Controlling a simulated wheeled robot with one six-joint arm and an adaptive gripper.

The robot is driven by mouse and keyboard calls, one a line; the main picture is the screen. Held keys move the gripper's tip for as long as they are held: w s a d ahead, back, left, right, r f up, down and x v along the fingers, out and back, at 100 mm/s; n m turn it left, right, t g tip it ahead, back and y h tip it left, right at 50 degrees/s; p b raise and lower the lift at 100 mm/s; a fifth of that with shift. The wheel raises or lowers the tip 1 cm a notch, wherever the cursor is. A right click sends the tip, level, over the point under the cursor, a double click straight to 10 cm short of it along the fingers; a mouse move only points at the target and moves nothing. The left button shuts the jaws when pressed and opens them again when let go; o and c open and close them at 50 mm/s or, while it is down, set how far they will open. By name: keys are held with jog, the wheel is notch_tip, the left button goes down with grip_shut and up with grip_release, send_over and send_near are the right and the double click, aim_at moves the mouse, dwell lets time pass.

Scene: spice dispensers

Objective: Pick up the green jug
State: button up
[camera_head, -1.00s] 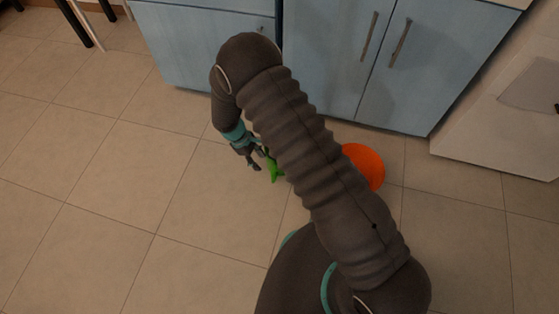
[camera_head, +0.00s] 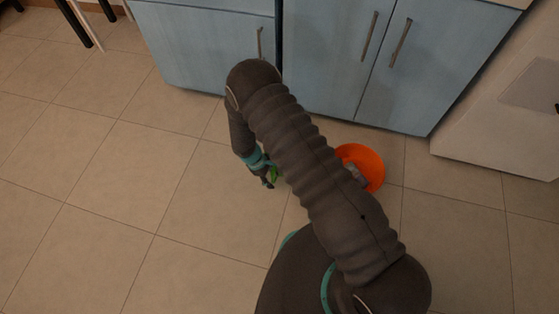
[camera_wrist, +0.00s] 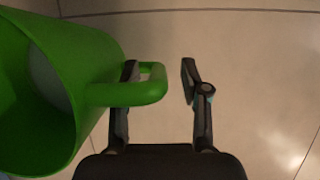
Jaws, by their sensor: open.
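The green jug (camera_wrist: 95,60) fills the left of the wrist view, its open mouth facing the camera and something pale inside. Its handle (camera_wrist: 155,85) reaches right, into the space between my gripper's fingers (camera_wrist: 160,78). The left fingertip shows in or behind the handle's loop; I cannot tell which. The right finger is outside the handle, with a gap. My gripper is open. In the head view only a small green part of the jug (camera_head: 274,174) shows beside my gripper (camera_head: 268,180), low over the floor; my arm hides the rest.
An orange bowl (camera_head: 372,160) is on the floor right of my arm, with a greyish thing (camera_head: 355,174) in it. Blue cabinets (camera_head: 340,60) stand behind. A white unit (camera_head: 490,130) is at the right. The tiled floor (camera_head: 130,200) at left is clear.

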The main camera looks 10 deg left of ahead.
jog(key=shift+x, duration=0.85)
jog(key=shift+w, duration=0.1)
grip_shut()
jog(key=shift+r, duration=0.1)
